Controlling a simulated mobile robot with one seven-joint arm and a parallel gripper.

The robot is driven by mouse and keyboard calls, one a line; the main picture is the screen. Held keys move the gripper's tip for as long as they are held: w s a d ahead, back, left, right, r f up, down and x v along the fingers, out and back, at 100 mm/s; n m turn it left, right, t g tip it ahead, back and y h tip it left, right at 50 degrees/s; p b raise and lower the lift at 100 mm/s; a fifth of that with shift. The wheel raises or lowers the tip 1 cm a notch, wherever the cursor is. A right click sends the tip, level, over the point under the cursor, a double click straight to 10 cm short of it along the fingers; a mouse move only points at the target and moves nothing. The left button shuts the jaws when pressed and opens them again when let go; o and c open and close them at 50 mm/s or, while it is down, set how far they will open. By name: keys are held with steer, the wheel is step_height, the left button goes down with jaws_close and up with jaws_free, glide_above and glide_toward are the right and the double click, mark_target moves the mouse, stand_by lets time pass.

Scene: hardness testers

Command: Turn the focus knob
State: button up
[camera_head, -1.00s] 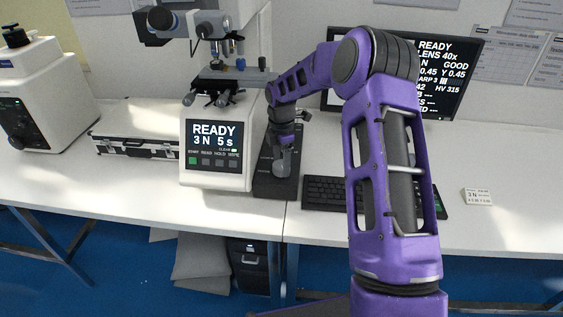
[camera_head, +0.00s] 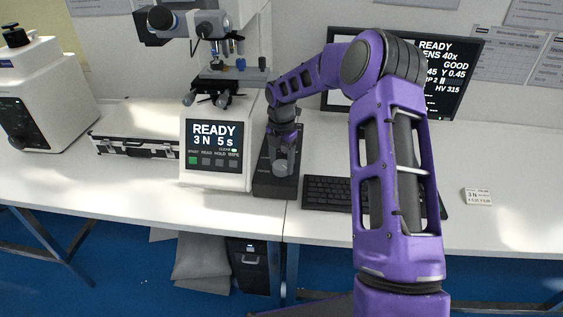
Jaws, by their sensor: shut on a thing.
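The hardness tester (camera_head: 216,140) stands on the white table, its screen reading READY, 3 N, 5 s. Just right of it lies a dark control box (camera_head: 272,186) with small white lettering. My gripper (camera_head: 282,166) points down over the middle of this box. It is shut on a small grey knob, which I take to be the focus knob; the jaws and wrist largely hide it. My purple arm reaches in from the right foreground.
A black keyboard (camera_head: 328,192) lies right of the box, partly behind my arm. A monitor (camera_head: 460,80) stands behind. A metal-edged case (camera_head: 138,142) and another white machine (camera_head: 40,95) are at left. A small white block (camera_head: 478,197) sits at right, with bare table around it.

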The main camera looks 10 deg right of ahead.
mark_target(281, 164)
steer(key=o, duration=1.4)
steer(key=shift+c, duration=0.2)
steer(key=shift+r, duration=0.1)
step_height(281, 164, up, 17)
steer(key=shift+r, duration=0.15)
